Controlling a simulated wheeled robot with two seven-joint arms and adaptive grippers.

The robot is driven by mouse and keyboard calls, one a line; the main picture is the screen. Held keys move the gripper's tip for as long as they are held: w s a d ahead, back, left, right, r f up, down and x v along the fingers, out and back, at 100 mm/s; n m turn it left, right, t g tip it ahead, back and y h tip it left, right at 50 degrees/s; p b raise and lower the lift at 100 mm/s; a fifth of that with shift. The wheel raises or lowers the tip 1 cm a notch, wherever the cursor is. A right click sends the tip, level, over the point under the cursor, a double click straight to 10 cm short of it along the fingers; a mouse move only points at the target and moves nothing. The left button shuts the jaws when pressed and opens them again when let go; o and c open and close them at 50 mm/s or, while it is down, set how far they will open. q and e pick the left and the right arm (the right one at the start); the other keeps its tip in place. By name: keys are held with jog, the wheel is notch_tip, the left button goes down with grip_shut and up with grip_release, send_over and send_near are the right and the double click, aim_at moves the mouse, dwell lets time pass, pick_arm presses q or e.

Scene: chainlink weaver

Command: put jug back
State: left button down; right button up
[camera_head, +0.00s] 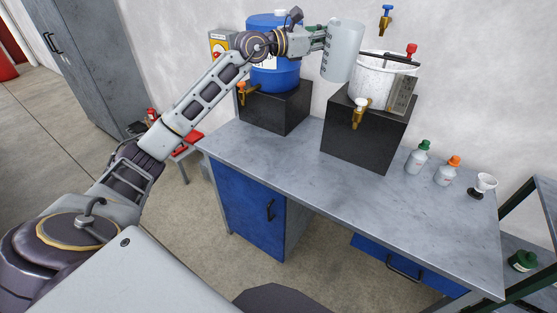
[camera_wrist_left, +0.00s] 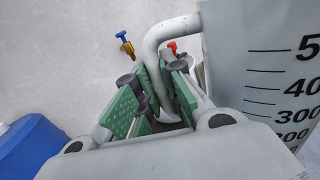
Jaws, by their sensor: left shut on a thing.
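The jug (camera_head: 343,51) is a pale grey-white measuring jug with dark volume marks. It is held upright in the air, in front of the wall and just left of the white pot. My left gripper (camera_head: 319,34) is shut on the jug's handle. In the left wrist view the jug's marked side (camera_wrist_left: 262,65) fills the right, and its curved handle (camera_wrist_left: 160,50) runs down between the green finger pads of the left gripper (camera_wrist_left: 152,100). My right gripper is not in view.
A blue barrel (camera_head: 275,72) and a white pot (camera_head: 383,80), both with taps, stand on dark blocks on the grey workbench (camera_head: 300,165). Two small bottles (camera_head: 418,157) and a small white funnel-like item (camera_head: 483,186) stand at the right. The bench's front middle is clear.

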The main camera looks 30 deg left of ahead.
pick_arm(q)
jog(key=s+d+f+n+t+y, duration=0.1)
jog(key=s+f, duration=0.6)
jog(key=f, duration=0.8)
jog(key=s+d+f+n+t+y, duration=0.1)
jog(key=s+d+f+n+y, duration=0.2)
jog(key=f, duration=1.3)
jog(key=s+d+f+n+t+y, duration=0.1)
jog(key=s+f+y, duration=0.4)
jog(key=s+f, duration=0.6)
notch_tip(320, 180, down, 5)
jog(key=shift+s+d+r+n+y, duration=0.25)
jog(key=shift+d+n+y, duration=0.2)
jog(key=shift+n, duration=0.35)
jog(key=shift+d+r, duration=0.1)
jog(key=shift+r, duration=0.1)
jog(key=shift+a+f, duration=0.25)
jog(key=shift+f, duration=0.35)
